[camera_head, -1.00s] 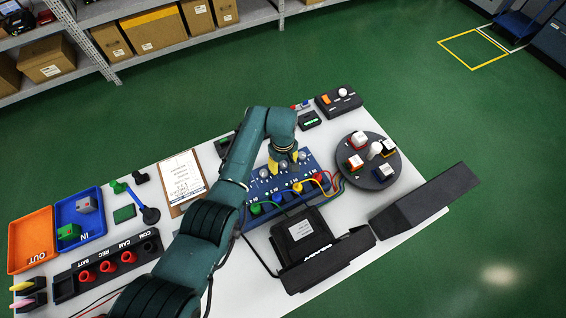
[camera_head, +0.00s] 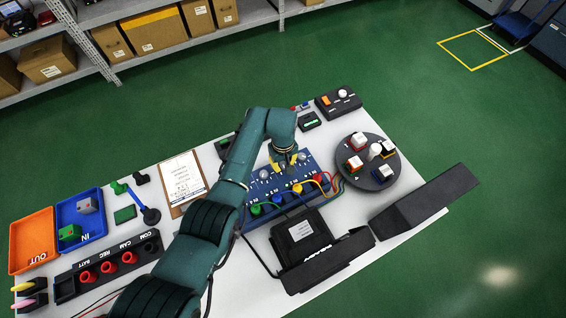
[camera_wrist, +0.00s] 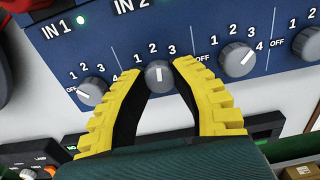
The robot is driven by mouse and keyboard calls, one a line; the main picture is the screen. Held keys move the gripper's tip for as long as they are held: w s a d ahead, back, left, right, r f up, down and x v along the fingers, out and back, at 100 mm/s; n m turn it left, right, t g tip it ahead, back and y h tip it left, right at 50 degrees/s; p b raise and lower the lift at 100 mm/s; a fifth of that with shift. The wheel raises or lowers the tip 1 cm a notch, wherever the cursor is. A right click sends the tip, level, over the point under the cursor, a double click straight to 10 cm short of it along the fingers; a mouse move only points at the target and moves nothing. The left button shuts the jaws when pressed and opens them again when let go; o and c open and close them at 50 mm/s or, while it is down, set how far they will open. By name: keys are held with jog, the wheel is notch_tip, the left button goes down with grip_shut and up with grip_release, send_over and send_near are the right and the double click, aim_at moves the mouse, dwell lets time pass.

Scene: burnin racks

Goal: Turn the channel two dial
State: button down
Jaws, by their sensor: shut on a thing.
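The blue channel panel (camera_wrist: 210,20) carries a row of grey dials. The channel two dial (camera_wrist: 158,75), below the IN 2 label, has its white mark pointing up toward the 2. My gripper (camera_wrist: 158,74), with yellow ribbed fingers, is shut on this dial, one finger on each side. The dial to the left (camera_wrist: 92,91), below IN 1, and the dial to the right (camera_wrist: 236,60), its mark toward 4, are clear of the fingers. In the head view my gripper (camera_head: 285,165) is down at the blue panel (camera_head: 312,171), and the gripped dial is mostly hidden.
Coloured cables and a black box (camera_head: 302,238) lie in front of the panel. A round dark tray (camera_head: 349,178) with several switches stands to the right. A clipboard (camera_head: 183,180) lies to the left. A small display (camera_head: 310,121) sits behind.

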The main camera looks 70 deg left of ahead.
aim_at(283, 165)
jog(key=m, duration=0.6)
jog(key=shift+f+p, duration=0.1)
jog(key=shift+p, duration=0.25)
dwell(0.4)
jog(key=c, duration=0.8)
grip_release()
notch_tip(283, 165, up, 12)
jog(key=shift+r, duration=0.1)
